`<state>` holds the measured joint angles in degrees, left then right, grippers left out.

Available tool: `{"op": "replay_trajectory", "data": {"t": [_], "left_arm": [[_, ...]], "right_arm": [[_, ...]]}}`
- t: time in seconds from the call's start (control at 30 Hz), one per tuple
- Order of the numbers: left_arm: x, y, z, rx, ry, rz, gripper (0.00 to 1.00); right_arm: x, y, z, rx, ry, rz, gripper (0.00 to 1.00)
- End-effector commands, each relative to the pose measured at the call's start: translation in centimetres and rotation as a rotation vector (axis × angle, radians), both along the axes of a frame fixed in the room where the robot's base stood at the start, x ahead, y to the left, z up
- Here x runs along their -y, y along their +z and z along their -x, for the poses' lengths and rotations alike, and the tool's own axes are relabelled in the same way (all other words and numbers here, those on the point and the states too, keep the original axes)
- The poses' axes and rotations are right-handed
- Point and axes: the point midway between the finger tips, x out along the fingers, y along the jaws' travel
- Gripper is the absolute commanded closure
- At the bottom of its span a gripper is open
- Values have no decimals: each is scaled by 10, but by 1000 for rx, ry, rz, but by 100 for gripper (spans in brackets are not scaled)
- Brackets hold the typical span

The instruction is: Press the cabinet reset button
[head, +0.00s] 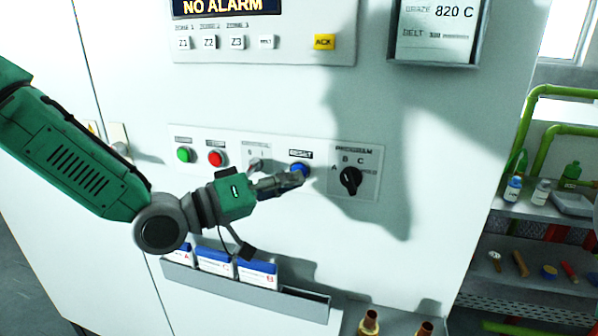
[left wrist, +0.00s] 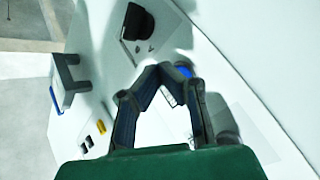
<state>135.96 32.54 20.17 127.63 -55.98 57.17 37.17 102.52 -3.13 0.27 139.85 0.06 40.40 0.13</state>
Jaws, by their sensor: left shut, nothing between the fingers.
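The blue reset button (head: 299,169) is on the cabinet's control panel (head: 228,151), under a label reading RESET. My left gripper (head: 298,179) is shut and empty, its fingertips at the lower part of the button in the head view. In the left wrist view the closed fingertips (left wrist: 168,67) lie beside the blue button (left wrist: 184,71), partly covering it. I cannot tell whether they touch it. My right gripper is not in view.
Left of the button are a green button (head: 184,155), a red button (head: 215,158) and a selector switch. A black program knob (head: 350,180) is close on the right. A card tray (head: 245,287) sits below. A display above reads NO ALARM. Shelves (head: 545,215) stand at the right.

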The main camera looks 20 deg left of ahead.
Motion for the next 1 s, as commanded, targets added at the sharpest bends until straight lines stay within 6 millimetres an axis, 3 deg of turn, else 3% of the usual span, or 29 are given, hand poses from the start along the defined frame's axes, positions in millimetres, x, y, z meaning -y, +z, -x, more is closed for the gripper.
{"op": "replay_trajectory", "data": {"t": [0.37, 0.8, 1.0], "left_arm": [[0, 0, 4, -1, 0, 1, 100], [-2, 0, 45, -1, 1, 2, 100], [-2, 0, 51, 0, 0, 0, 100]], "right_arm": [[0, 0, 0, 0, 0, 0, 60], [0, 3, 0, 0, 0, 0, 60], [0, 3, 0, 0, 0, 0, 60]]}}
